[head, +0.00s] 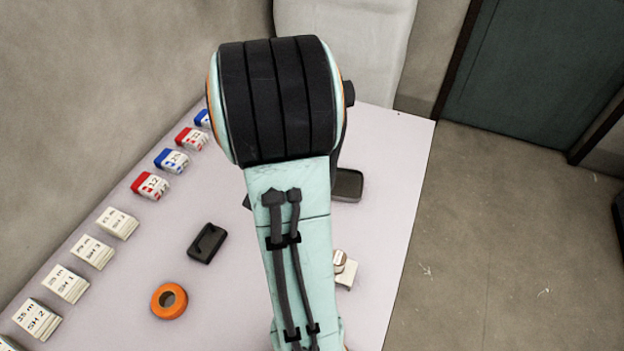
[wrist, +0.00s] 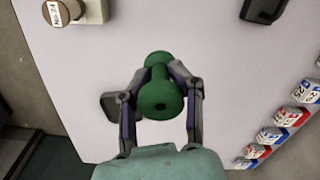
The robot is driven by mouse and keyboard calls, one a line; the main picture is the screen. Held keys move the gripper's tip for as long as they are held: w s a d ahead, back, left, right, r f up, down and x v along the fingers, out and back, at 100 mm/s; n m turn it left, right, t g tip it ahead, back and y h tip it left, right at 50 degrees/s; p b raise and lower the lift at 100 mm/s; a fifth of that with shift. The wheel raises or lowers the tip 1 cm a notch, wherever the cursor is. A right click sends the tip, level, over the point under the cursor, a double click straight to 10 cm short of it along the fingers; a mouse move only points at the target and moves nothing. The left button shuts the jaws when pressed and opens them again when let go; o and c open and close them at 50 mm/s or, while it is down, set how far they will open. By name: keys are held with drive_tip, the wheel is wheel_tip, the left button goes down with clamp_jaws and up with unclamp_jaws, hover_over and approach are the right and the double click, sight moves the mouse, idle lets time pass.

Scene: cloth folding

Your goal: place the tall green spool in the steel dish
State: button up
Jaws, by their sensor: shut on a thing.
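The green spool (wrist: 158,97) is between the two fingers of my gripper (wrist: 160,78) in the wrist view. My gripper is shut on its narrow middle, with a wide flange showing at each end. A dark grey shallow dish (wrist: 108,105), probably the steel dish, lies on the table just left of the gripper, partly hidden by a finger. In the head view the dish (head: 349,184) shows to the right of my arm, partly covered by it.
A black tray (head: 207,243) and an orange ring (head: 169,300) lie on the white table (head: 150,240). Several labelled blocks (head: 92,252) line its left edge. A small round-topped item on a pale block (head: 345,268) sits right of my arm.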

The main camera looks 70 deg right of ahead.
drive_tip(key=s+d+m, duration=0.4)
drive_tip(key=s+d, duration=0.1)
drive_tip(key=s, duration=0.5)
approach(342, 184)
drive_tip(key=a, duration=0.2)
drive_tip(key=a+f, duration=0.1)
drive_tip(key=shift+s+a, duration=0.35)
drive_tip(key=shift+a, duration=0.05)
drive_tip(key=shift+d+f, duration=0.15)
drive_tip(key=shift+f, duration=1.45)
drive_tip(key=shift+f, duration=0.1)
drive_tip(key=shift+f, duration=0.5)
drive_tip(key=o, duration=1.1)
